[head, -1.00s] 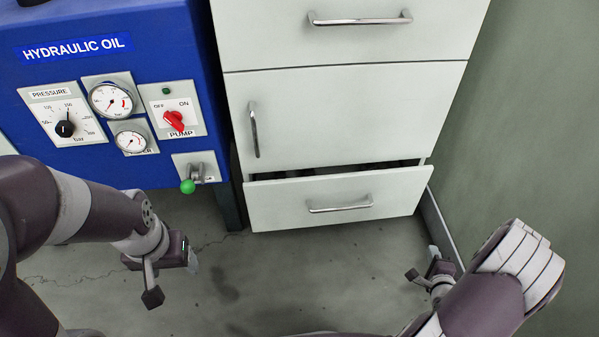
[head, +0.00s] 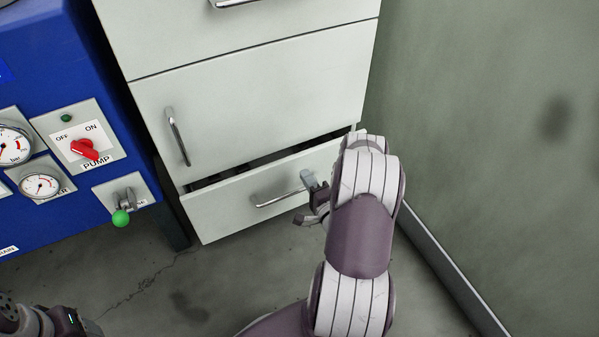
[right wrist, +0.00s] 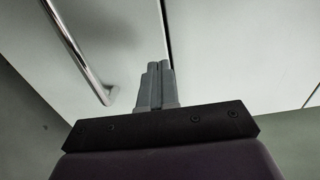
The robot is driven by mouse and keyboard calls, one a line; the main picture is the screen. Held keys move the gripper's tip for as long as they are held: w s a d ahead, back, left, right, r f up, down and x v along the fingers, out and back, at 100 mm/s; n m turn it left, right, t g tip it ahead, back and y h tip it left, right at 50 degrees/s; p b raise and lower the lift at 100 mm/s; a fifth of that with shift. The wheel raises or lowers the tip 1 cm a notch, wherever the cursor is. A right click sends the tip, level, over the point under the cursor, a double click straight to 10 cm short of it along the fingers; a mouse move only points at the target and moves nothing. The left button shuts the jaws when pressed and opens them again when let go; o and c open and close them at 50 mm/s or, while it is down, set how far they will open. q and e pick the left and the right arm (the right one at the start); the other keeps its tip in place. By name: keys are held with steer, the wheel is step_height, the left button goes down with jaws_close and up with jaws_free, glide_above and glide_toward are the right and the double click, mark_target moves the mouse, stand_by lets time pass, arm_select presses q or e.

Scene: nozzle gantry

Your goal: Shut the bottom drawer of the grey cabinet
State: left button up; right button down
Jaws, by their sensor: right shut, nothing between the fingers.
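The grey cabinet (head: 235,105) fills the middle of the head view. Its bottom drawer (head: 225,212) stands partly out, with a dark gap above its front. The drawer's bar handle (head: 283,198) is on the front. My right gripper (head: 307,179) is at the right end of this handle, in front of the drawer; I cannot tell if it touches. In the right wrist view its fingers (right wrist: 155,72) are together and empty, beside a metal bar handle (right wrist: 82,55). My left gripper (head: 68,321) is at the lower left edge, away from the cabinet, its fingers not clear.
A blue hydraulic unit (head: 45,110) with gauges, a red pump switch (head: 84,149) and a green-knobbed lever (head: 121,217) stands left of the cabinet. A green-grey wall (head: 480,130) rises on the right. The floor (head: 150,285) before the drawer is bare.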

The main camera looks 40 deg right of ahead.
mark_target(296, 159)
steer(key=b+x, duration=0.1)
steer(key=x, duration=0.3)
steer(key=shift+f+b, duration=0.15)
steer(key=shift+b, duration=0.2)
steer(key=shift+w, duration=0.3)
steer(key=b+x, duration=0.1)
steer(key=x, duration=0.3)
steer(key=shift+w, duration=0.2)
steer(key=shift+w+d+r, duration=0.2)
steer(key=shift+r, duration=0.15)
